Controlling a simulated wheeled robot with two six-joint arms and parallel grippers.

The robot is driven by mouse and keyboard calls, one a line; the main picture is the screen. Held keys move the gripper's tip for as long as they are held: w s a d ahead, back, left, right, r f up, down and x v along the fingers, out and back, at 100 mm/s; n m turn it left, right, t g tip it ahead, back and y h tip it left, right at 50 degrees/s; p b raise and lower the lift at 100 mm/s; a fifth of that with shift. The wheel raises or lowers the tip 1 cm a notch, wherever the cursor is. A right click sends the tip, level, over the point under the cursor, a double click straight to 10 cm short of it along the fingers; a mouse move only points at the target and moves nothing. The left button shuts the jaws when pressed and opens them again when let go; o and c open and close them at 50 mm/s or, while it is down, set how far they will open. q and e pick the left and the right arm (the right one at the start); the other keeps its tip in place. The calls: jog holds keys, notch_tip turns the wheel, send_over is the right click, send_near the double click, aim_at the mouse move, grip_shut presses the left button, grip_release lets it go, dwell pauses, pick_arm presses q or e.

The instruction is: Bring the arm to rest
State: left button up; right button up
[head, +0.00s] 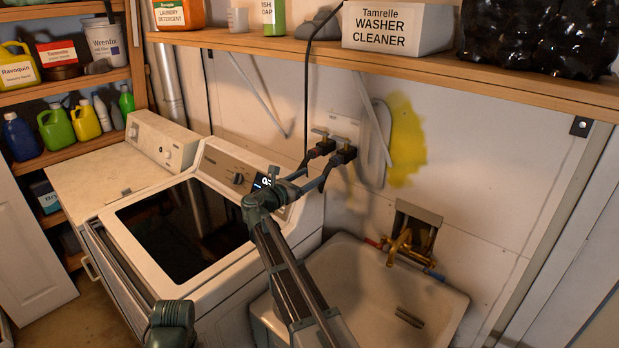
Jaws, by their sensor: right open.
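My right arm (290,270) reaches up from the bottom edge, over the gap between the washer and the sink. My right gripper (331,156) is open, with its two dark fingers spread toward the wall in front of the wall valves (342,124). I see nothing held in it. Whether the fingertips touch the valves, I cannot tell. A green rounded part of mine (172,325) shows at the bottom edge. My left gripper is not in view.
The utility sink (345,262) with a brass tap (398,247) is at lower right. A washer (205,285) with a dark lid stands left of the arm. A wooden shelf (480,80) holding a Washer Cleaner box (392,28) crosses above. Bottle shelves (45,160) are at far left.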

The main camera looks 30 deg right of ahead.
dwell(0.3)
jog(key=s+a+f+m+g+y, duration=0.4)
jog(key=s+a+f+m+y, duration=0.65)
jog(key=s+a+f, duration=0.65)
jog(key=s+a+f+m+g+y, duration=0.1)
jog(key=s+a+m, duration=0.3)
jog(key=s+a, duration=0.4)
jog(key=s+a+f+m+g+y, duration=0.2)
jog(key=s+a+f+m+y, duration=0.2)
jog(key=s+a, duration=0.5)
jog(key=shift+r, duration=0.1)
jog(key=shift+c, duration=0.2)
